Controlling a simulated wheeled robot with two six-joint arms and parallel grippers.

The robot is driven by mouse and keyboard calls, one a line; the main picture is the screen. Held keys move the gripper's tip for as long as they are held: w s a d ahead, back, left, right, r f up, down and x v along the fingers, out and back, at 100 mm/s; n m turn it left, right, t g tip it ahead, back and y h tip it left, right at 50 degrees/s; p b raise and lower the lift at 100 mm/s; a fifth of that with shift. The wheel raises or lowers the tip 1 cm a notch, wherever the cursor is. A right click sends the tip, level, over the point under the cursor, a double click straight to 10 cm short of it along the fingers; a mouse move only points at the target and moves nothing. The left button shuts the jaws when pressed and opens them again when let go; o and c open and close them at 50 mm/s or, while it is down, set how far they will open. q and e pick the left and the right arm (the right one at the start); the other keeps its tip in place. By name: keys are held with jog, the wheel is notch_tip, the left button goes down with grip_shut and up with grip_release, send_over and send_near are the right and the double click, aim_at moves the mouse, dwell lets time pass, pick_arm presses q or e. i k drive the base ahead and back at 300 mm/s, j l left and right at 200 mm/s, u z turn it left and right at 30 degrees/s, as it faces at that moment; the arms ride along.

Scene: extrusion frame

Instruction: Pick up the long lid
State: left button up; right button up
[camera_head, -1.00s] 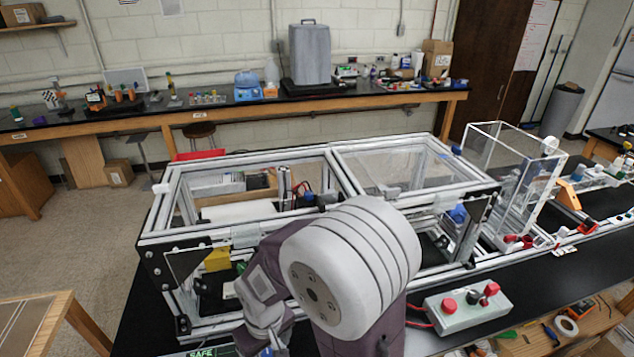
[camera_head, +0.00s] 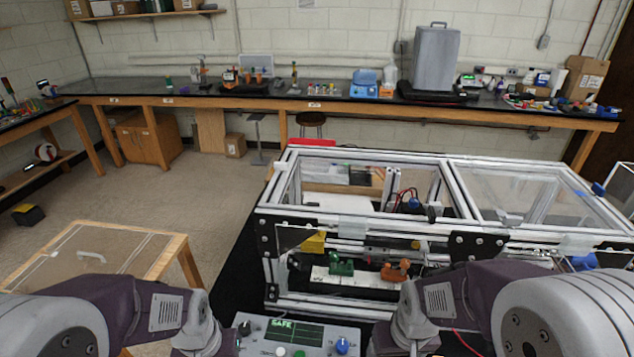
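A clear flat panel with a white handle (camera_head: 92,256) lies on a low wooden-framed table (camera_head: 172,250) at the lower left; it looks like a lid, though I cannot tell whether it is the long one. The aluminium extrusion frame (camera_head: 345,301) stands on the black bench at the right, with clear panels on its top. My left arm comes in at the lower left and my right arm at the lower right. Both grippers are out of view below the picture edge.
A grey control box with a green SAFE display (camera_head: 296,331) sits at the bench's front. Green (camera_head: 341,266) and orange (camera_head: 396,271) clamps are inside the frame. A back bench (camera_head: 230,101) holds several items. Open floor lies between the wooden table and the back bench.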

aim_at(85, 248)
jog(key=k+j+z, duration=0.1)
jog(key=j, duration=0.35)
jog(key=k+j+z, duration=0.15)
jog(key=j, duration=0.25)
jog(key=k+j+z, duration=0.1)
jog(key=j, duration=0.35)
jog(key=j+z, duration=0.15)
jog(key=j, duration=0.35)
jog(key=j+z, duration=0.1)
jog(key=j, duration=0.4)
jog(key=k+j+z, duration=0.15)
jog(key=j, duration=0.35)
jog(key=k+j+z, duration=0.1)
jog(key=j, duration=0.4)
jog(key=k+j+z, duration=0.15)
jog(key=j, duration=0.35)
jog(key=i+j+z, duration=0.15)
jog(key=j, duration=0.25)
jog(key=i+j+z, duration=0.15)
jog(key=j, duration=0.3)
jog(key=i+j+z, duration=0.1)
jog(key=j, duration=0.35)
